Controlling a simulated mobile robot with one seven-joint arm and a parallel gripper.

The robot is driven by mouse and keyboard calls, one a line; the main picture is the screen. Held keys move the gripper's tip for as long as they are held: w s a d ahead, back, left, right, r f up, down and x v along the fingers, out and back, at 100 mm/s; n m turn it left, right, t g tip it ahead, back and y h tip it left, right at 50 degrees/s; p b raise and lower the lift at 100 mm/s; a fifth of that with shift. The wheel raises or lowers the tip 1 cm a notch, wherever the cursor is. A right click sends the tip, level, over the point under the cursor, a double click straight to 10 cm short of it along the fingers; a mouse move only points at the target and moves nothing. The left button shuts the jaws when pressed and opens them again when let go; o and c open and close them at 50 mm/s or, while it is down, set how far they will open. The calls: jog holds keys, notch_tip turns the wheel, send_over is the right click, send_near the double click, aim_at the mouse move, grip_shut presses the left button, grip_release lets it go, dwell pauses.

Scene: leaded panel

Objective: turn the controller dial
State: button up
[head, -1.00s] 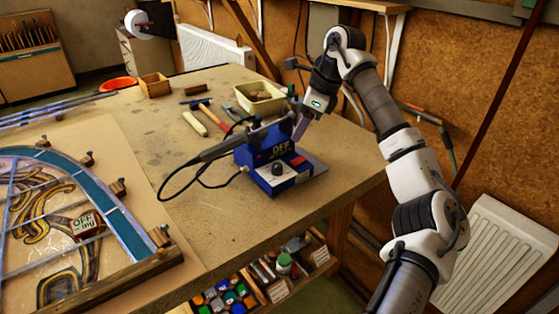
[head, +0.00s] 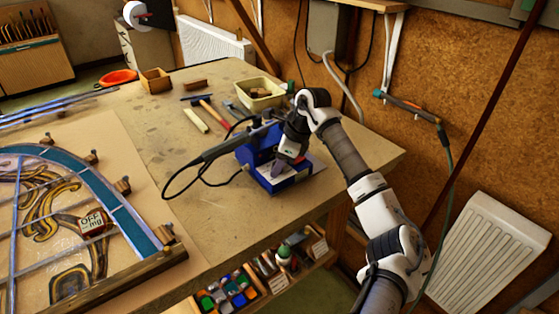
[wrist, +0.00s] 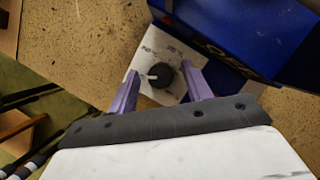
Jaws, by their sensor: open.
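The controller (head: 248,158) is a blue box on the workbench, with a soldering iron (head: 222,148) resting in its holder on the left. Its dial (wrist: 161,75) is a black round knob with a white pointer on a pale plate, seen in the wrist view. In the head view my gripper hides the dial. My gripper (wrist: 160,84) is open, with one purple finger on each side of the dial. I cannot tell whether the fingers touch it. My gripper also shows in the head view (head: 278,172), pointing down over the controller's front.
A leaded panel (head: 100,205) lies at the left of the bench. A hammer (head: 211,111), a cream tub (head: 262,98) and a wooden box (head: 155,80) are behind the controller. The iron's black cable loops to the left. The bench (head: 225,225) is clear in front.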

jog(key=c, duration=1)
jog(key=shift+o, duration=0.2)
